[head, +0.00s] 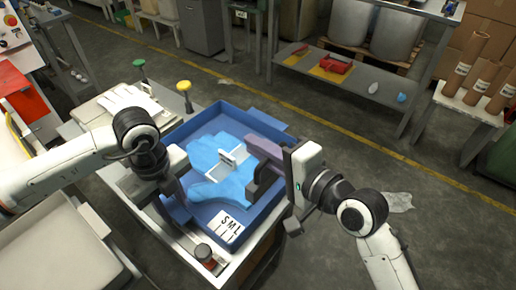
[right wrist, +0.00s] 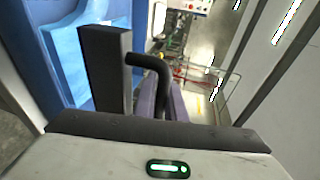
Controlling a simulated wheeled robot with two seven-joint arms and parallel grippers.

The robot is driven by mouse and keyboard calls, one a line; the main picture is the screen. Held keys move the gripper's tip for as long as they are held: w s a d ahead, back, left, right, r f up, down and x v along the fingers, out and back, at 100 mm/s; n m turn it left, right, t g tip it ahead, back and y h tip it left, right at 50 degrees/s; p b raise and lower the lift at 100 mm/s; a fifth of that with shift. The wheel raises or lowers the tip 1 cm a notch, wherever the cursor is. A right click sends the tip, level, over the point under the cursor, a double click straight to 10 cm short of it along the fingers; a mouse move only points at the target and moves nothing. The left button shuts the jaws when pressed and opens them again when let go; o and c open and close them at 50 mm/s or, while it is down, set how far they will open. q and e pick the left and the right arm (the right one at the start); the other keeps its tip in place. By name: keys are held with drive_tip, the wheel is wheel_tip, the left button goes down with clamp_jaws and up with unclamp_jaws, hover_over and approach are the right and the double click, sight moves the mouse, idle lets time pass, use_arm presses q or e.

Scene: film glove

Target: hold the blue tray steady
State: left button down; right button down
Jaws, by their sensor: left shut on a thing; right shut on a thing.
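The blue tray (head: 182,131) sits on a bench with light-blue gloves (head: 205,152) in it. It also shows at the left of the right wrist view (right wrist: 42,50). A white frame with a small handle (head: 222,166) lies on the gloves. My left gripper (head: 168,203) is shut at the tray's left wall, its fingertips partly hidden. My right gripper (head: 258,166) is shut at the tray's right side; the exact contact is hidden. A purple piece (head: 263,147) and, in the right wrist view, a dark bent bar (right wrist: 155,68) show by its fingers.
A white size card marked S M L (head: 229,226) is at the tray's front. Yellow (head: 184,87) and green (head: 139,64) knobs stand behind. Open floor lies to the right.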

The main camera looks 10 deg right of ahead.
use_arm(q)
drive_tip(key=c, duration=1.3)
unclamp_jaws()
wheel_tip(320, 180, up, 12)
drive_tip(key=shift+r, duration=0.1)
